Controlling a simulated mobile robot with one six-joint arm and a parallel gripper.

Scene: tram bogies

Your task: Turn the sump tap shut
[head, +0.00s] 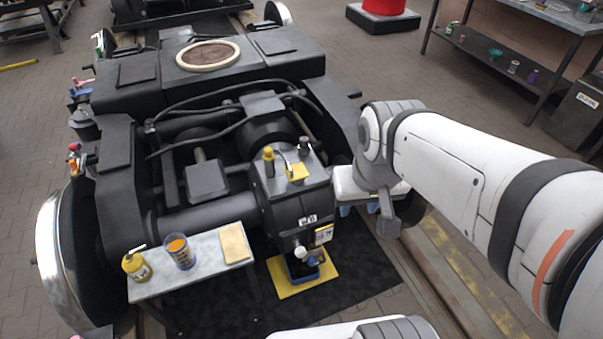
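The sump tap (301,252) is a small pale fitting low on the front of the black gearbox (297,207). Its handle position is too small to tell. A dark blue container (299,270) sits below it on a yellow mat (283,289). My gripper (358,208) is at the end of my white arm, right of the gearbox and apart from the tap. Its white body and blue lower parts show, but my wrist partly covers them, so I cannot tell its opening.
A small bench (205,252) at the left holds a yellow bottle (136,266), a cup with orange contents (179,251) and a yellow cloth or pad (234,243). The black bogie frame (118,185) surrounds the gearbox. Dark matting (352,277) lies open right of the yellow mat.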

